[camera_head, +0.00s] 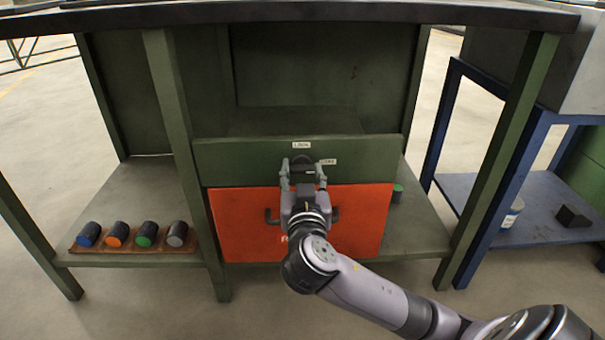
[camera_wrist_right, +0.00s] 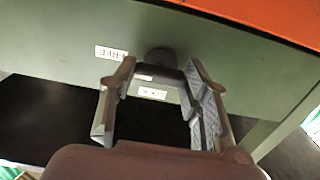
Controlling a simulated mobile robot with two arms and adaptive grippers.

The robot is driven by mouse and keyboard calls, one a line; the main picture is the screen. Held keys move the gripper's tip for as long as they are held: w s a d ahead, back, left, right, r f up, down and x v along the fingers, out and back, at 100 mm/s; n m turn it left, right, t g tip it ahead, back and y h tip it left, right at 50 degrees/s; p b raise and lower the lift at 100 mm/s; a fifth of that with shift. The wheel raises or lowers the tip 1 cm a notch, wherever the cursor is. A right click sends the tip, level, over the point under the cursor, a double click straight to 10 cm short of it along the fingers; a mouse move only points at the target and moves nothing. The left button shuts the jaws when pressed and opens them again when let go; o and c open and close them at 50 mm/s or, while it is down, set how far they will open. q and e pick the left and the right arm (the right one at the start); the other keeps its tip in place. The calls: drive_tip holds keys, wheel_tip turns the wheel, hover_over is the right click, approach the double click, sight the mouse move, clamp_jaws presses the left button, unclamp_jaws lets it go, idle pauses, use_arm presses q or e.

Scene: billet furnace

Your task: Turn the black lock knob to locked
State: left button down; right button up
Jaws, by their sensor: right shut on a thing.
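The black lock knob (camera_head: 303,161) is on the green panel (camera_head: 240,160) above the orange-red door (camera_head: 370,215). My right gripper (camera_head: 303,171) faces the panel with a finger on each side of the knob and is shut on it. In the right wrist view the dark knob (camera_wrist_right: 160,57) shows between the fingertips of my right gripper (camera_wrist_right: 161,70), partly hidden. A LOCK label (camera_head: 302,145) is just above the knob, and a second label (camera_head: 328,162) is to its right, reading FREE in the wrist view (camera_wrist_right: 111,53). The knob's exact angle is hard to tell. My left gripper is out of view.
Several dark cylinders with coloured ends lie on a brown tray (camera_head: 75,248) on the left shelf. A green-topped cylinder (camera_head: 397,193) stands right of the door. Green frame posts (camera_head: 500,150) flank the panel. A blue stand (camera_head: 545,200) is at the right.

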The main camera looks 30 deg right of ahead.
drive_tip(key=c, duration=0.3)
